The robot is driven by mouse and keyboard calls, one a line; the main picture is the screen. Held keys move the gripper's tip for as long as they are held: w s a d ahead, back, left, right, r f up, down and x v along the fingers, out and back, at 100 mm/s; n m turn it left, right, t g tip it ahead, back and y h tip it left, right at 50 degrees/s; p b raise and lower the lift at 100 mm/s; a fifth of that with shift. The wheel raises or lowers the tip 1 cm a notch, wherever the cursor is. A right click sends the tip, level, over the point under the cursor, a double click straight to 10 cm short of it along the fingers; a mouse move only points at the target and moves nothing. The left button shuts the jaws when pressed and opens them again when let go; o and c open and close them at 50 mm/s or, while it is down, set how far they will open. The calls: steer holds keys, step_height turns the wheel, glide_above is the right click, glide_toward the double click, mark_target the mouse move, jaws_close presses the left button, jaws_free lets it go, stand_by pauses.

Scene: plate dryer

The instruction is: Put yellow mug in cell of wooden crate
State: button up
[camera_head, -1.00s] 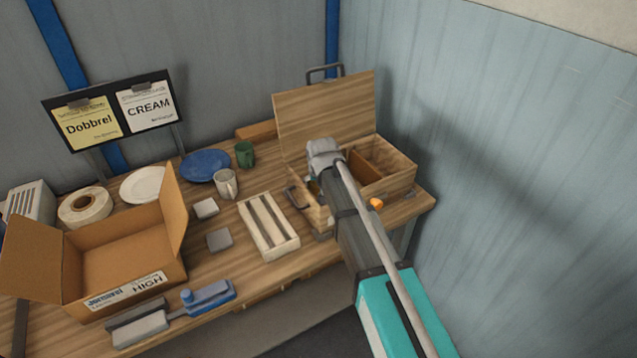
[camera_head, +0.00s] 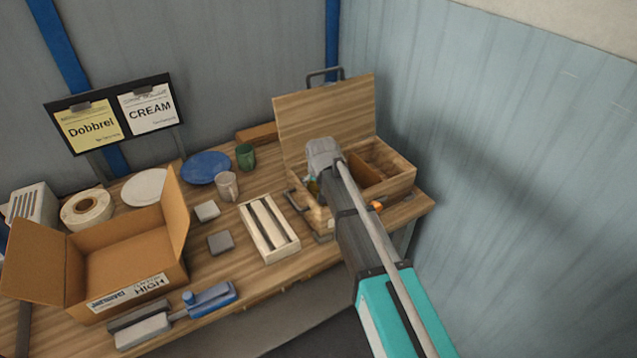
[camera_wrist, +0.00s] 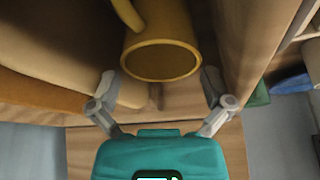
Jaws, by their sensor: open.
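The yellow mug (camera_wrist: 160,22) fills the top middle of the wrist view, its round end facing the camera and its handle at upper left. My gripper (camera_wrist: 158,82) is open, with one finger on each side of the mug's near end. Wooden walls of the crate (camera_wrist: 243,45) stand close on both sides of the mug. In the head view my gripper (camera_head: 318,180) is at the left part of the open wooden crate (camera_head: 392,190). My arm hides most of that cell, and only a small yellowish patch shows there. Whether the mug touches the crate floor cannot be seen.
The crate's raised lid (camera_head: 325,110) stands behind my gripper. A slatted wooden tray (camera_head: 268,228), a pale mug (camera_head: 227,186), a green mug (camera_head: 245,157) and a blue plate (camera_head: 206,167) lie to the left. A cardboard box (camera_head: 130,262) is farther left. A wall is close on the right.

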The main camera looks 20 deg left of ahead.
steer(key=p+v, duration=1)
steer(key=v, duration=0.2)
stand_by(0.3)
steer(key=shift+d, duration=0.1)
stand_by(0.8)
steer(key=s+d+f+m+g+h, duration=0.1)
steer(key=s+d+m+g+h, duration=0.15)
steer(key=d, duration=1.95)
steer(key=s+d+m, duration=0.1)
steer(key=s+d, duration=0.4)
steer(key=d, duration=0.4)
steer(key=s+d+m+g, duration=0.1)
steer(key=s+d, duration=0.4)
steer(key=d, duration=0.5)
steer(key=shift+f+m, duration=0.25)
steer(key=shift+m, duration=0.2)
steer(key=shift+s+d+f+g+y, duration=0.1)
steer(key=shift+g+y, duration=0.15)
